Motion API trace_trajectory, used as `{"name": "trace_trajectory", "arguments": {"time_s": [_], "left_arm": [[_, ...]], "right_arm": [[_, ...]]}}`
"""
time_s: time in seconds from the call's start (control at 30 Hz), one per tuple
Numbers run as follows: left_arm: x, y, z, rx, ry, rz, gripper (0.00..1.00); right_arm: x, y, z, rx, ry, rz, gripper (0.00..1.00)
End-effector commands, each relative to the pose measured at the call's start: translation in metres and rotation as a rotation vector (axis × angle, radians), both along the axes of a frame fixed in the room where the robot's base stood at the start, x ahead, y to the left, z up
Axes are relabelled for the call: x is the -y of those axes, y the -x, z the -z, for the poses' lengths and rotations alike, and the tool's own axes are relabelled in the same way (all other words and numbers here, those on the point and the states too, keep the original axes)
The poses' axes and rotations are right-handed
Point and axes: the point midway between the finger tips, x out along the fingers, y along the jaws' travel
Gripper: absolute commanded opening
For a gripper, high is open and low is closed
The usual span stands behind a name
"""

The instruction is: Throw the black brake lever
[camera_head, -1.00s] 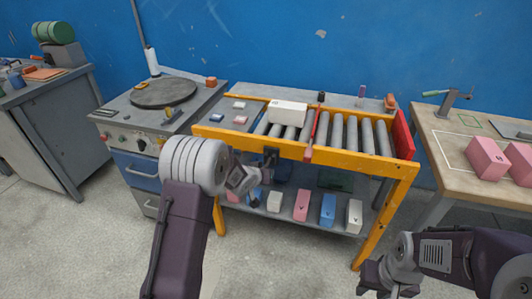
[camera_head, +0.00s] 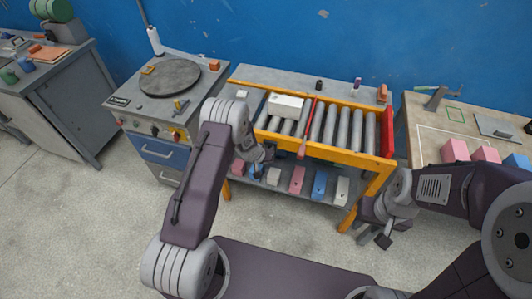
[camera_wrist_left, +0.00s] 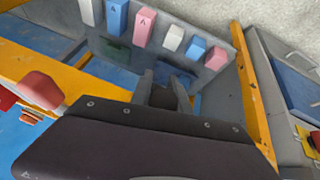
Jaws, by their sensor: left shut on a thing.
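The black brake lever (camera_head: 269,151) is at the front yellow rail of the roller conveyor (camera_head: 340,157), mostly hidden by my left gripper. My left gripper (camera_head: 262,165) is at that rail, its fingers small and partly hidden in the head view. In the left wrist view its two fingers (camera_wrist_left: 165,92) are closed around a dark piece, which looks like the lever. My right gripper (camera_head: 374,238) hangs empty over the floor, right of the conveyor's front leg, with its fingers apart.
A white block (camera_head: 286,106) lies on the rollers beside a red bar (camera_head: 307,128). Several coloured blocks stand on the shelf below, including a blue one (camera_head: 319,184). A control cabinet (camera_head: 150,122) is left and a workbench (camera_head: 428,110) right. The floor in front is clear.

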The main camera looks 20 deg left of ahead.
Motion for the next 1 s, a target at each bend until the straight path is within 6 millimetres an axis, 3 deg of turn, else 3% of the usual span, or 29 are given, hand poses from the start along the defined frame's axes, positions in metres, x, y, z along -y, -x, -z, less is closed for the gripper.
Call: {"name": "trace_trajectory", "arguments": {"time_s": [0.43, 0.47, 0.5, 0.53, 0.83, 1.0], "left_arm": [[0.000, -0.001, -0.002, -0.001, 0.000, -0.001, 0.00], [0.000, -0.001, -0.002, -0.001, 0.000, -0.001, 0.27], [0.000, -0.001, -0.002, -0.001, 0.000, -0.001, 0.38], [0.000, 0.000, -0.002, -0.001, 0.000, -0.001, 0.43], [0.000, 0.001, -0.002, -0.003, 0.000, -0.001, 0.43], [-0.004, 0.013, -0.027, -0.001, 0.000, -0.001, 0.43]], "right_arm": [[0.000, 0.000, -0.003, 0.000, 0.000, 0.000, 0.36], [0.000, 0.000, -0.003, 0.000, 0.000, 0.000, 0.36], [0.000, 0.000, -0.003, 0.000, 0.000, 0.000, 0.36], [0.000, 0.000, -0.003, 0.000, 0.000, 0.000, 0.36], [0.000, 0.000, -0.003, 0.000, 0.000, 0.000, 0.36], [0.000, 0.000, -0.004, 0.000, 0.000, 0.000, 0.36]]}}
